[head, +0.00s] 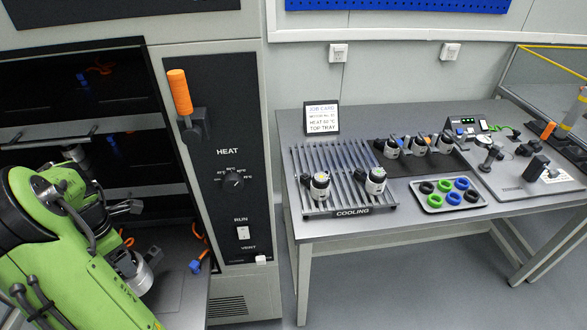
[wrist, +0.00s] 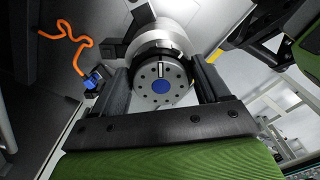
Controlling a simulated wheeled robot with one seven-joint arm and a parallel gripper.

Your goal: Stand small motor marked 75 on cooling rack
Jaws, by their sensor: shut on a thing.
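My gripper (wrist: 163,72) is shut on a motor (wrist: 158,50), a silver cylinder with a dark round end face and a blue centre, held between the two black fingers. No number can be read on it. In the head view my arm reaches into the open heating cabinet at the left; my gripper is small and partly hidden there. The cooling rack (head: 341,158), a grey slatted stand labelled COOLING, is on the table at the right. Two motors, a left one (head: 320,188) and a right one (head: 375,183), stand on its front part. Its back slats are bare.
The cabinet's control panel (head: 232,200) stands between my arm and the rack. A job card (head: 321,119) stands behind the rack. Several motors (head: 418,146) stand on a dark mat, with a ring tray (head: 422,207) in front. A blue plug (wrist: 93,79) with orange cord lies near my gripper.

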